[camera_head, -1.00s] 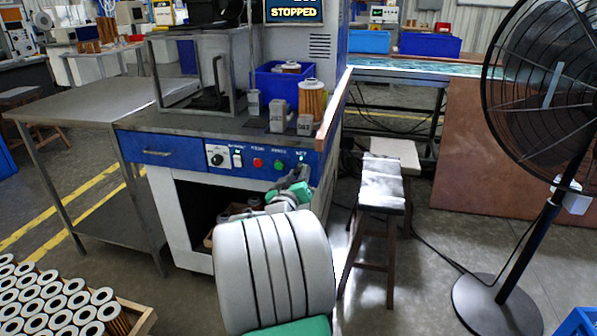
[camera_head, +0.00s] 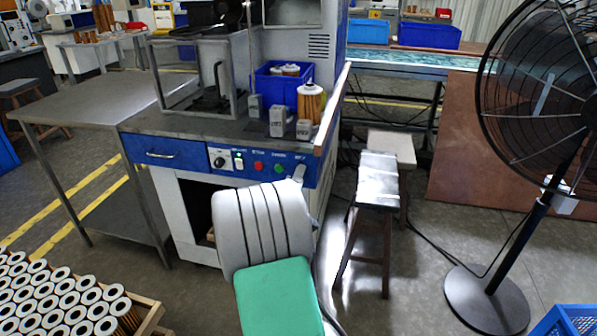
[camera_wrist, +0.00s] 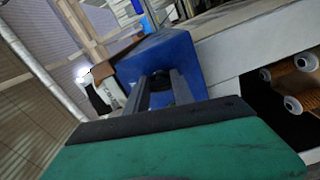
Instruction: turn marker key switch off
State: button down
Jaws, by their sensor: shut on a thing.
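The marker key switch is at the right end of the blue control panel (camera_head: 205,160), under a small label, but my arm hides it in the head view. My gripper (camera_head: 298,173) reaches that end of the panel. In the wrist view its two grey fingers (camera_wrist: 159,76) point at the blue panel face (camera_wrist: 165,52). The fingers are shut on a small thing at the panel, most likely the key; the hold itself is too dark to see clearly. Which way the key is turned cannot be told.
Grey blocks and a filter cartridge (camera_head: 311,103) stand on the bench above. A stool (camera_head: 378,180) and a large fan (camera_head: 550,90) stand right. A cartridge crate (camera_head: 150,312) is lower left.

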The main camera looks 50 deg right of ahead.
jog(key=shift+r+n+p, duration=0.1)
jog(key=shift+n+p, duration=0.65)
jog(key=shift+n, duration=0.35)
jog(key=c, duration=1.1)
grip_release()
jog(key=v, duration=0.8)
jog(key=shift+d, duration=0.1)
